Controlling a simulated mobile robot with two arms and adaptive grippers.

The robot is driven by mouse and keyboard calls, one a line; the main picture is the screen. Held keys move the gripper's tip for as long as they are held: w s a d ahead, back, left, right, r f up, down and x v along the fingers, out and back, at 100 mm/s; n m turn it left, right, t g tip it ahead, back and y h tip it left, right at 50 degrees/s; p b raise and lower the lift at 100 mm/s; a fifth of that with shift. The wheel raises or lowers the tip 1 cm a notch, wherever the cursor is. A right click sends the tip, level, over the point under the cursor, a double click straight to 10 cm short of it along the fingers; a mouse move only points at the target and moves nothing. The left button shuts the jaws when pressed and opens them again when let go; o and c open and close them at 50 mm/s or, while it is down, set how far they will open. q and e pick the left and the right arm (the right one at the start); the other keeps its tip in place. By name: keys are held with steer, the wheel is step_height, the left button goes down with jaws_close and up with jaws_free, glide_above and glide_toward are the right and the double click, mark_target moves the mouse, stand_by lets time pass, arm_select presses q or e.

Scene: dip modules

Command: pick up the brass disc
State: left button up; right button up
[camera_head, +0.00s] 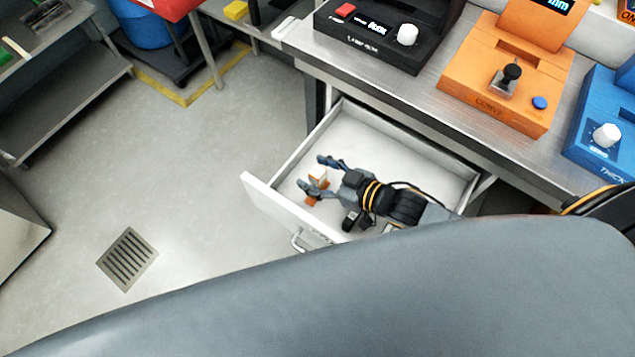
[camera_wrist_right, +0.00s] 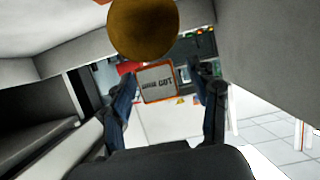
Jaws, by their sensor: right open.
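The brass disc (camera_wrist_right: 143,28) shows as a round, dull gold-brown face at the top of the right wrist view, cut off by the frame edge. I cannot make it out in the head view. My right gripper (camera_head: 312,173) is over the open drawer, its fingers spread and pointing left. In the wrist view, the open fingers (camera_wrist_right: 164,72) reach up from below, and the disc lies beyond their tips. The gap appears to hold nothing gripped. My left gripper is not in view.
The white drawer (camera_head: 258,192) has low walls around the gripper. Black, orange (camera_head: 480,85) and blue devices stand on the bench above.

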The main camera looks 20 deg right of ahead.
jaws_close()
